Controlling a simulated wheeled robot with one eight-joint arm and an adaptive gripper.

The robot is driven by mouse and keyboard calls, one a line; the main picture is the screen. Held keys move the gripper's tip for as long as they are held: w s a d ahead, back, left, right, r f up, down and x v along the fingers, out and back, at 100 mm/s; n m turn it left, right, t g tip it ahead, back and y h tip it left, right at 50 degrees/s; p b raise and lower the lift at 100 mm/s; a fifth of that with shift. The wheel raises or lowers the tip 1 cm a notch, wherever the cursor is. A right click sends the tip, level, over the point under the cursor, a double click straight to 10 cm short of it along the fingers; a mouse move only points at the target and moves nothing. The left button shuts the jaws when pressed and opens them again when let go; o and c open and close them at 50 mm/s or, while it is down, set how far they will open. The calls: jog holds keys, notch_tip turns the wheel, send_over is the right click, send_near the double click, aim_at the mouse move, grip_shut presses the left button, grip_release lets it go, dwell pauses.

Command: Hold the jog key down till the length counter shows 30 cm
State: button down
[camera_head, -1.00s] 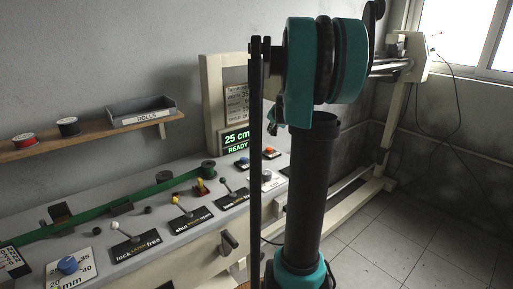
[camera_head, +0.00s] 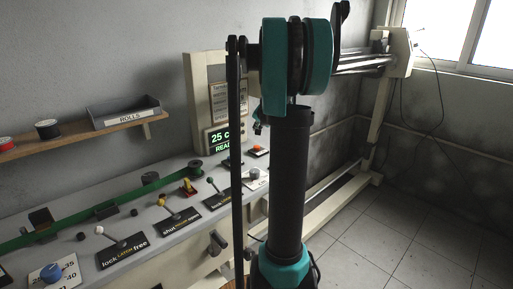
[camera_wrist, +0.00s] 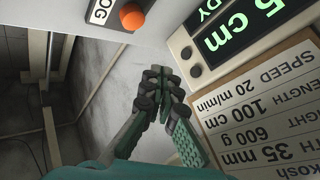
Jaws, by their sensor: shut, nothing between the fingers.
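The jog key is an orange round button (camera_wrist: 132,17) beside a label ending in "OG" at the top of the wrist view. An orange button (camera_head: 258,148) also shows at the panel's far end in the head view. The length counter (camera_head: 217,140) is a green-lit display partly covered by my arm; it reads "25 c" with "READ" below. In the wrist view its display (camera_wrist: 238,22) appears inverted, with "5 cm" visible. My gripper (camera_wrist: 158,74) is shut and empty, its fingertips apart from the orange button in the picture. It is mostly hidden in the head view.
The sloping panel carries several levers, including a white-knobbed one (camera_head: 100,231), a blue knob (camera_head: 51,272) and a green strip (camera_head: 75,222). A shelf (camera_head: 84,131) with a rolls tray is above. Tiled floor is clear at right.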

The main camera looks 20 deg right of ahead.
aim_at(257, 147)
jog(key=shift+f, duration=2.8)
jog(key=shift+f, duration=0.1)
jog(key=shift+f, duration=0.3)
jog(key=shift+f, duration=0.55)
jog(key=shift+r, duration=0.95)
jog(key=shift+r, duration=0.15)
jog(key=shift+r, duration=2.4)
